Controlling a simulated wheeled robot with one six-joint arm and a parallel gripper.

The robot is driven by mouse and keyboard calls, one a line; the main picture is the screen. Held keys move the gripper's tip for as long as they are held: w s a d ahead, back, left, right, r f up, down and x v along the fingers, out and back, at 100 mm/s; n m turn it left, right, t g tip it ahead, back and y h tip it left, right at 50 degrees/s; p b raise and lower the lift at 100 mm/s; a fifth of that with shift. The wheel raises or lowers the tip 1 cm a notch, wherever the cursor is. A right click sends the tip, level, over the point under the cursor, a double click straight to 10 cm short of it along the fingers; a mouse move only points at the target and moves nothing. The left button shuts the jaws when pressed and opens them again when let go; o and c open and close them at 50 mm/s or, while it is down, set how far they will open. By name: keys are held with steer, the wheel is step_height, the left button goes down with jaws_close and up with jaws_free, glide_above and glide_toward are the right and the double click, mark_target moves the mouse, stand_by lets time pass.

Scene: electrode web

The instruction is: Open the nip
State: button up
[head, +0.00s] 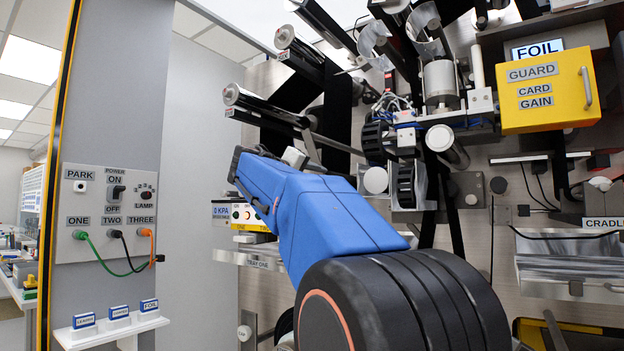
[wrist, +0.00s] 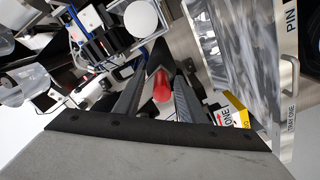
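In the wrist view, my gripper (wrist: 156,84) has its two dark ribbed fingers spread apart. A red rounded knob or handle end (wrist: 162,87) shows between the fingers, closer to the right one. There is a visible gap on its left; I cannot tell if it touches the right finger. No part marked as the nip is readable. In the head view, black toothed wheels (head: 405,185) and a pale roller end (head: 375,180) sit on the machine, just right of my blue arm. My arm hides the gripper and the red part in that view.
A yellow guard box (head: 548,92) stands at upper right, with a metal cradle tray (head: 570,262) below it. Rollers (head: 265,105) project at upper left. A grey control panel (head: 108,212) with switches and cables stands at left. A metal tray (wrist: 240,70) lies close right of the fingers.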

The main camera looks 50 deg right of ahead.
steer(key=shift+a, duration=0.1)
steer(key=s+a, duration=0.1)
steer(key=a, duration=1.6)
steer(key=shift+s, duration=0.2)
steer(key=shift+a, duration=0.1)
steer(key=s+a+f+n+t+y, duration=0.15)
steer(key=a+f+y, duration=0.3)
steer(key=f, duration=0.95)
steer(key=s+a+f+n+t+y, duration=0.1)
steer(key=s+a+f+n+y, duration=0.3)
steer(key=f, duration=1)
steer(key=s+a+f+n+t+y, duration=0.1)
steer(key=a+f+y, duration=0.35)
steer(key=f, duration=1.05)
steer(key=s+a+f+y, duration=0.2)
steer(key=s+a+f, duration=0.2)
steer(key=a+f, duration=0.2)
steer(key=s+a+f+y, duration=0.3)
steer(key=a+f, duration=0.3)
steer(key=f, duration=0.4)
steer(key=shift+s, duration=0.65)
steer(key=shift+f, duration=0.1)
steer(key=shift+c, duration=0.2)
steer(key=shift+d, duration=0.1)
steer(key=shift+c, duration=0.5)
